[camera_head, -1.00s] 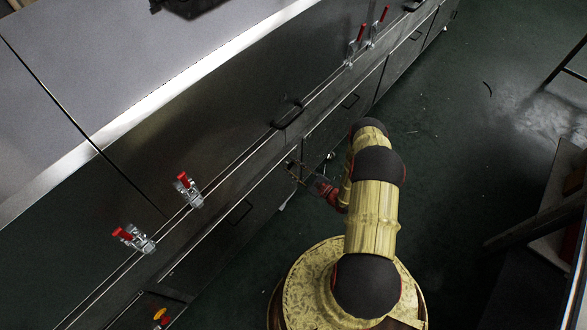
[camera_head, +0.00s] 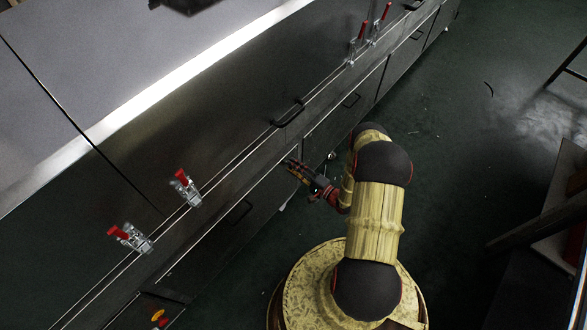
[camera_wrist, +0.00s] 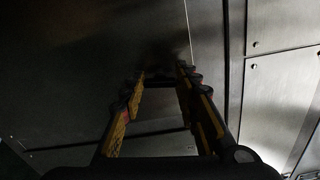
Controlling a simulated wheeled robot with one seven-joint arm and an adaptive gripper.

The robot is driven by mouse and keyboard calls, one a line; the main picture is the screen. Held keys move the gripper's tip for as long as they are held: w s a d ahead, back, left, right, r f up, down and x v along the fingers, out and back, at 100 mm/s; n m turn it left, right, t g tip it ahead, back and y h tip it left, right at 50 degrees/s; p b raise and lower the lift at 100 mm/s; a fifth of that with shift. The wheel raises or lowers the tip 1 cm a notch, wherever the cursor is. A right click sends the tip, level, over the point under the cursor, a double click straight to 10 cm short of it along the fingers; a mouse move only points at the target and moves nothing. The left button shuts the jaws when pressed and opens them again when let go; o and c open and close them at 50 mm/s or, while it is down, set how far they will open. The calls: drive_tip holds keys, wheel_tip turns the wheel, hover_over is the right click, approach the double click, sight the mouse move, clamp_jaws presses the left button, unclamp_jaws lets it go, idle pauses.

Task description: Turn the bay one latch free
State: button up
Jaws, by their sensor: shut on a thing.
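My gripper (camera_head: 294,164) reaches from my arm to the dark metal front of the dryer, just below the long upper seam. In the wrist view my gripper (camera_wrist: 160,74) has its two yellow-and-black fingers converging on a small dark thing against the panel. I take this to be the bay one latch (camera_wrist: 158,70); it is mostly hidden by the fingers and shadow, and its turn angle cannot be read. The gripper is shut on it.
Red-handled toggle clamps stand along the dryer edge: two at left (camera_head: 186,188) (camera_head: 131,238) and two farther off (camera_head: 357,43) (camera_head: 377,25). A black bar handle (camera_head: 289,113) is above my gripper. Green floor (camera_head: 450,130) is open at right; a dark bench (camera_head: 550,215) stands far right.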

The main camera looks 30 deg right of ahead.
drive_tip(key=shift+f+n, duration=0.1)
drive_tip(key=shift+n, duration=0.9)
drive_tip(key=o, duration=1.2)
drive_tip(key=shift+c, duration=0.2)
drive_tip(key=v, duration=1.2)
